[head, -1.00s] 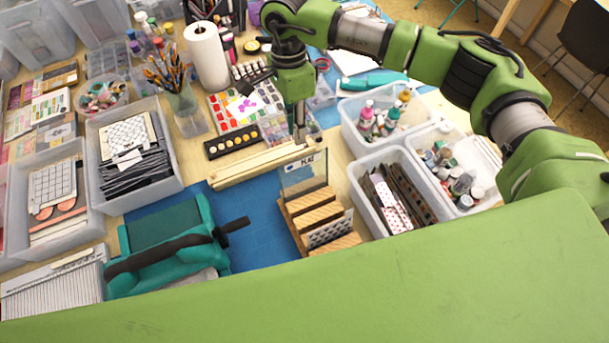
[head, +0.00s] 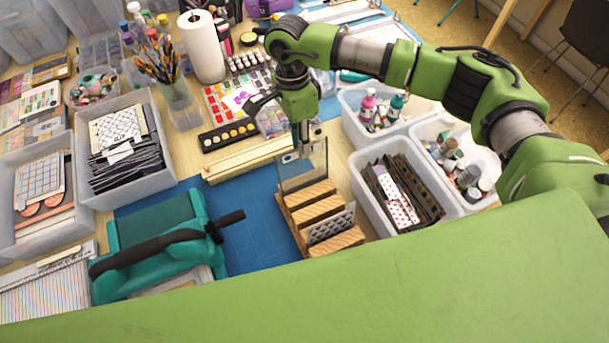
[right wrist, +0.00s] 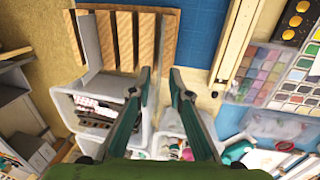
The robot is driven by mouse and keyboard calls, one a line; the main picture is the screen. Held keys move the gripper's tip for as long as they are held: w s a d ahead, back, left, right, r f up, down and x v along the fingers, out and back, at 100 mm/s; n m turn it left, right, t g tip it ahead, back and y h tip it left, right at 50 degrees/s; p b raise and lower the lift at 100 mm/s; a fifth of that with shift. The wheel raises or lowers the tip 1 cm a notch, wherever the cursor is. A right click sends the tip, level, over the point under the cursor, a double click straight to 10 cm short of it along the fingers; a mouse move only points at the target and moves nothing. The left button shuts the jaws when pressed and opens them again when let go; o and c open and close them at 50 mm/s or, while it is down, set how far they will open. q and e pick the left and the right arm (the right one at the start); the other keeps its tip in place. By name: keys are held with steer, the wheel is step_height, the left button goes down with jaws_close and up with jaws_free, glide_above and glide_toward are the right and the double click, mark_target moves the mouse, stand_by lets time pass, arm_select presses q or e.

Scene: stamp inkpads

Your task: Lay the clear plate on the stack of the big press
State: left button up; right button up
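The clear plate (head: 292,178) stands upright in the rear slot of a wooden rack (head: 316,213) in the head view. My right gripper (head: 304,150) points down at the plate's top edge. In the right wrist view its two fingers (right wrist: 160,73) are apart, with a thin edge that looks like the plate's between them; I cannot tell whether they touch it. The big teal press (head: 150,240) stands left of the rack, its dark handle across the front. A pale stack (head: 180,281) shows partly at its front; the press hides the rest. My left gripper is out of view.
Pale wooden strips (head: 245,158) lie just behind the rack. A bin of stamps (head: 356,170) stands close on its right, with bottle bins beyond. The blue mat (head: 262,225) is clear between press and rack. My green body fills the front.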

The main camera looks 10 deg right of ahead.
jaws_close()
step_height(320, 180, up, 7)
steer(key=w+p, duration=0.1)
steer(key=p, duration=0.1)
steer(key=shift+r, duration=0.2)
stand_by(0.6)
steer(key=shift+w+a, duration=0.1)
steer(key=shift+w, duration=0.05)
